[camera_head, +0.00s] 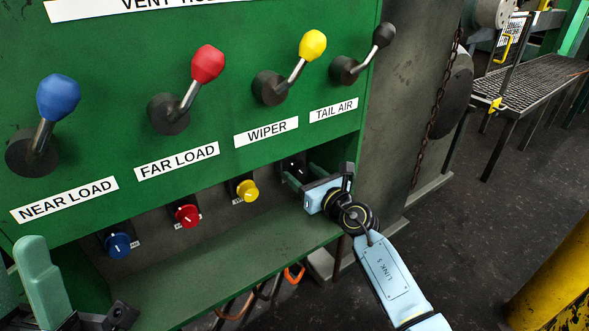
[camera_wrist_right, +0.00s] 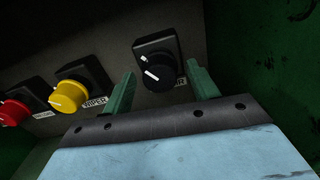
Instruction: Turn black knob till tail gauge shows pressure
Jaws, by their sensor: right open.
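The black knob (camera_head: 295,168) is at the right end of the knob row in the recess under the green panel. In the right wrist view, the black knob (camera_wrist_right: 158,74) has a white pointer line slanting toward the upper left. My right gripper (camera_head: 304,177) is open at the knob. In the right wrist view, its green fingers (camera_wrist_right: 161,88) stand on either side of the knob, with a visible gap on each side. My left gripper (camera_head: 38,275) is partly in view at the lower left, and its jaw opening is unclear. No tail gauge shows in either view.
Yellow (camera_head: 247,190), red (camera_head: 187,215) and blue (camera_head: 118,244) knobs sit left of the black one. Above them are blue, red, yellow and black levers; the black lever (camera_head: 383,36) is labelled TAIL AIR. A green ledge (camera_head: 215,262) runs below the knobs.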

